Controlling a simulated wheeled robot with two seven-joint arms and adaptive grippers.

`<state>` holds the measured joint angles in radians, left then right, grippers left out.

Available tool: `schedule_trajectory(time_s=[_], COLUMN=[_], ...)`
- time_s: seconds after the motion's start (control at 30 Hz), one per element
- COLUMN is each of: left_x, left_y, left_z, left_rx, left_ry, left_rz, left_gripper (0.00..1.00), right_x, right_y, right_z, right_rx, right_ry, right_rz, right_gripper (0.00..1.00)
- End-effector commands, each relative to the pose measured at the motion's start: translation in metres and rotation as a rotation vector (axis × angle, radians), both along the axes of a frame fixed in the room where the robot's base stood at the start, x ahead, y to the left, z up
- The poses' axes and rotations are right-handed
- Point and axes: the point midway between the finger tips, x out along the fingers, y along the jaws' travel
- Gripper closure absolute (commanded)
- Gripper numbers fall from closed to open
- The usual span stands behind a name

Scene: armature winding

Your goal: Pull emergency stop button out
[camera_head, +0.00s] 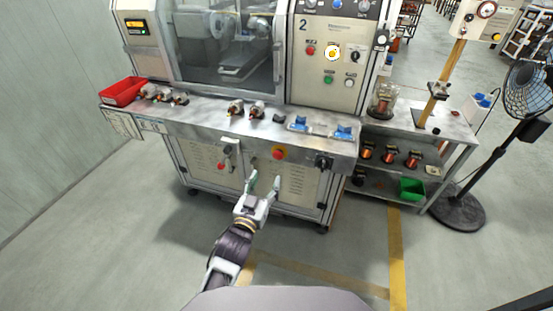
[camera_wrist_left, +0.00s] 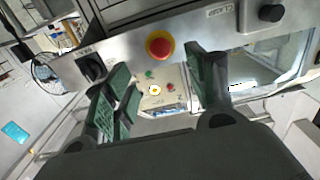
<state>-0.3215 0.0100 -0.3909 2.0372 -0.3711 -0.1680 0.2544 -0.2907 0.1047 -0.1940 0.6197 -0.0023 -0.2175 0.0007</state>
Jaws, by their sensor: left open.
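The emergency stop button (camera_head: 279,153) is a red knob on a yellow base, on the front edge panel of the machine. It also shows in the left wrist view (camera_wrist_left: 159,46), just beyond the gap between my fingers. My left gripper (camera_head: 264,183) is open and empty, in front of the machine and a little below and left of the button. In the left wrist view its two green-padded fingers (camera_wrist_left: 165,85) stand wide apart, not touching the button. My right gripper is in neither view.
Blue fixtures (camera_head: 343,132) and several small armatures lie on the machine ledge. A fan (camera_head: 529,87) stands at right. The floor in front is clear.

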Motion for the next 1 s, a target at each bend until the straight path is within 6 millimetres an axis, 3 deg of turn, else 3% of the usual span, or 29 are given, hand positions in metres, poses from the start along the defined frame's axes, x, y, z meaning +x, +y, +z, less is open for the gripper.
schedule_trajectory(time_s=[1.0], left_x=[0.078], left_y=[-0.025], left_z=[0.001], left_rx=[0.0], left_ry=[0.0], left_rz=[0.0], left_gripper=[0.44], right_x=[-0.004], right_y=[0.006], right_z=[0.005], right_rx=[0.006], right_ry=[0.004], right_rz=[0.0], right_gripper=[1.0])
